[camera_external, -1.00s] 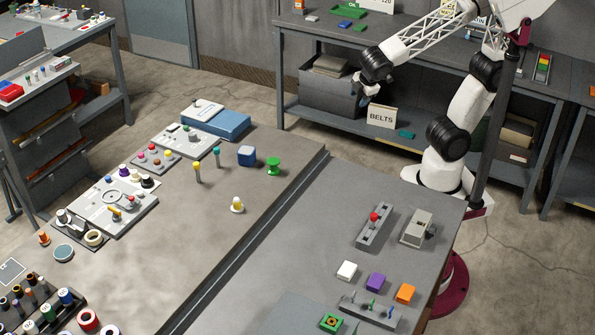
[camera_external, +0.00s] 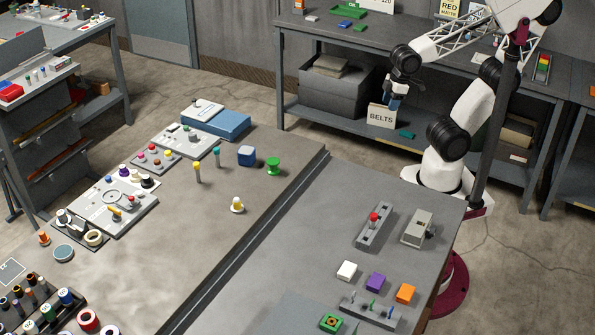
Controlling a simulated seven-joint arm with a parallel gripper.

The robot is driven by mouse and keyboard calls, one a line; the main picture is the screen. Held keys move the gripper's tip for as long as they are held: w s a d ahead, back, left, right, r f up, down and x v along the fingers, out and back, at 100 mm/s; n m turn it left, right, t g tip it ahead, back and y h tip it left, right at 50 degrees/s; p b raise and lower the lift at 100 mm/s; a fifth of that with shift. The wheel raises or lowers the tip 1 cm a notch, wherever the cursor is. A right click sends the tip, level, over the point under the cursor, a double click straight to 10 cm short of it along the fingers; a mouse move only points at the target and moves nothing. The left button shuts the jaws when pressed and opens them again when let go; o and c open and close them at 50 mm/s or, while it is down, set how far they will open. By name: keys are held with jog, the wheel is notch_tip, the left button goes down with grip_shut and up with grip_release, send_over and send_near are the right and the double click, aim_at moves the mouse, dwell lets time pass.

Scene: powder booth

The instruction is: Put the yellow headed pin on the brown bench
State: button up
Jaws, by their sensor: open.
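A small white and yellow piece (camera_external: 237,205) is nearer the bench's right edge. My gripper (camera_external: 393,104) is open and empty, high at the upper right, in front of the back shelf and well away from the pins. Its fingertips are small in this view.
Trays of small parts line the bench's left side. A grey bench (camera_external: 310,245) with coloured blocks adjoins it on the right. The bench's middle front is clear.

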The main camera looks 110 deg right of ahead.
jog(key=shift+w, duration=0.1)
jog(key=w+d+n+t+h, duration=0.1)
jog(key=w+d+n+h, duration=0.2)
jog(key=w, duration=0.9)
jog(key=w+d+n+h, duration=0.15)
jog(key=w+n, duration=0.45)
jog(key=w, duration=0.7)
jog(key=w+d+n+t+h, duration=0.1)
jog(key=w+n+h, duration=0.25)
jog(key=w, duration=0.85)
jog(key=n+t, duration=0.6)
jog(key=n, duration=1)
send_near(198, 173)
jog(key=shift+w+d+f, duration=0.9)
jog(key=shift+d+f, duration=0.1)
jog(key=shift+f, duration=0.1)
jog(key=shift+w, duration=0.1)
jog(key=shift+x, duration=1.25)
